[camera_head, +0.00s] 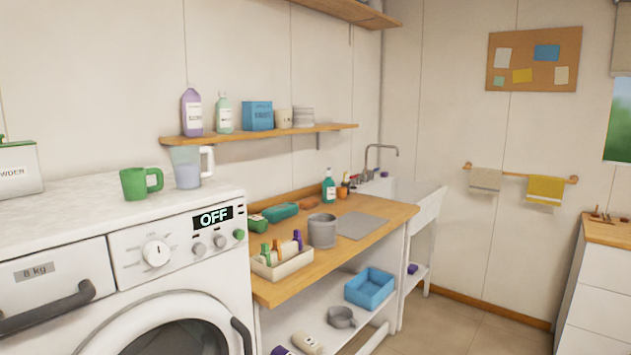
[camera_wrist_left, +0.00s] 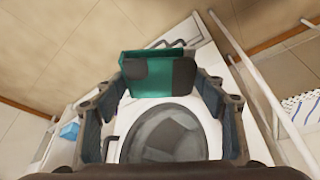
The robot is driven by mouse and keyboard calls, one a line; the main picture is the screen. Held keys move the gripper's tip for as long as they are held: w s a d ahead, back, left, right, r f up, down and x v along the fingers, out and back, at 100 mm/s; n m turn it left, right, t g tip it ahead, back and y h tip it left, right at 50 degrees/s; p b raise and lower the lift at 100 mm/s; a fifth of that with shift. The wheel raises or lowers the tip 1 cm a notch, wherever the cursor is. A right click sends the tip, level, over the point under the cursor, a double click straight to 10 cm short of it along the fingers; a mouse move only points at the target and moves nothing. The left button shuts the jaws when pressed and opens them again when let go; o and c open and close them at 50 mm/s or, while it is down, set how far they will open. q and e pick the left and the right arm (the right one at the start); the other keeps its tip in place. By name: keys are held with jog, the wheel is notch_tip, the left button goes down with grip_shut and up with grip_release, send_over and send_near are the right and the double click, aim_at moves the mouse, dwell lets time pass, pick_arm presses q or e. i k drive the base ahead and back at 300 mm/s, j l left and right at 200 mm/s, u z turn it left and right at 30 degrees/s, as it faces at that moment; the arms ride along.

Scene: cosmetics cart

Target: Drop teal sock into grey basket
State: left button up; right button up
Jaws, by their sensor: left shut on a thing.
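My left gripper (camera_wrist_left: 159,71) shows in the left wrist view, shut on a teal, box-like shape that I take for the teal sock (camera_wrist_left: 152,57). The dark fingertips cover part of it. The held thing is in front of the white washing machine, whose round door shows just below it. No gripper shows in the head view, and my right gripper is not seen. I cannot pick out a grey basket for certain; a small grey bucket (camera_head: 322,231) stands on the wooden counter in the head view.
The washing machine (camera_head: 170,268) fills the lower left of the head view, with a green mug (camera_head: 134,184) and a clear jug (camera_head: 186,168) on top. The wooden counter (camera_head: 372,208) carries a tray of bottles (camera_head: 283,264). A blue crate (camera_head: 370,290) sits on the shelf below.

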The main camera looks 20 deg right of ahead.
aim_at(325, 243)
jog(key=i+l+u, duration=0.15)
jog(key=u, duration=0.2)
jog(key=l+u, duration=0.35)
jog(key=i+l+u, duration=0.15)
jog(key=l, duration=0.6)
jog(key=i+l+u, duration=0.15)
jog(key=l, duration=0.65)
jog(key=l+u, duration=0.15)
jog(key=l, duration=0.6)
jog(key=i+l, duration=0.1)
jog(key=l, duration=1.05)
jog(key=i+l, duration=0.1)
jog(key=l, duration=1.1)
